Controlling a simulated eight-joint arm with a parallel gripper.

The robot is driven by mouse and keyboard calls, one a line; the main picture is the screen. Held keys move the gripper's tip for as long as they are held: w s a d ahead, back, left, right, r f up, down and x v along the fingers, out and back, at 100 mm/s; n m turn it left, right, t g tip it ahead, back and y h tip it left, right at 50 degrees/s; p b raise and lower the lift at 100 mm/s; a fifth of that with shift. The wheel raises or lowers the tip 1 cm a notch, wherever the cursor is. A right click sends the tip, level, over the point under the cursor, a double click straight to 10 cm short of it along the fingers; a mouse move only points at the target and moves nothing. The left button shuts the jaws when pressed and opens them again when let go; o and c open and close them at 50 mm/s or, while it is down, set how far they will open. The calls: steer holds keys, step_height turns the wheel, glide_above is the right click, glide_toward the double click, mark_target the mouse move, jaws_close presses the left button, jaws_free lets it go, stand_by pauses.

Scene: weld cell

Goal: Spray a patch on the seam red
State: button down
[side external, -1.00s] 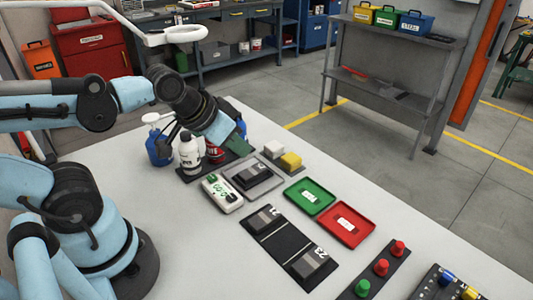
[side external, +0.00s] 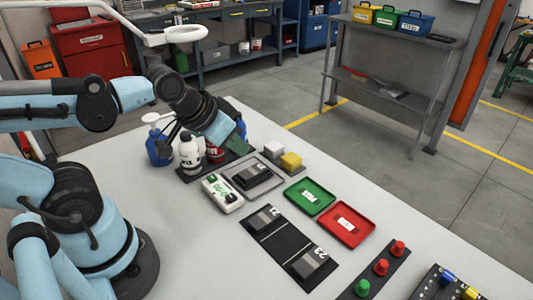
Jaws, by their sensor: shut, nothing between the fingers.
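My gripper (side external: 237,141) is over the far left part of the white table, beside and partly in front of a red can (side external: 214,154); its fingers are largely hidden and I see nothing held. A white bottle (side external: 190,157) and a blue bottle with a white spray top (side external: 157,148) stand left of the red can. The bottle and can stand on a dark mat. A dark plate (side external: 283,245) with a thin line across it and a grey numbered block at each end lies at the table's middle; I cannot tell for certain that this line is the seam.
A white and green box (side external: 222,194), a grey tray (side external: 267,190) with a dark block, white and yellow blocks (side external: 290,160), a green tray (side external: 310,197) and a red tray (side external: 344,225) lie nearby. Coloured knobs (side external: 381,266) stand front right. The table's front middle is clear.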

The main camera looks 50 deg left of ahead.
stand_by(0.6)
steer(key=w+a+r+n+t+y, duration=0.1)
steer(key=a+r+n, duration=0.3)
steer(key=a, duration=0.4)
steer(key=w+a+r+n+y, duration=0.1)
steer(key=w+a+r+n, duration=0.1)
steer(key=a+r+n, duration=0.2)
steer(key=a+n, duration=0.3)
steer(key=a, duration=0.2)
steer(key=shift+r+t, duration=0.35)
steer(key=shift+t, duration=0.05)
steer(key=shift+a, duration=0.1)
steer(key=shift+f, duration=4.4)
steer(key=shift+f, duration=0.1)
steer(key=shift+f, duration=0.35)
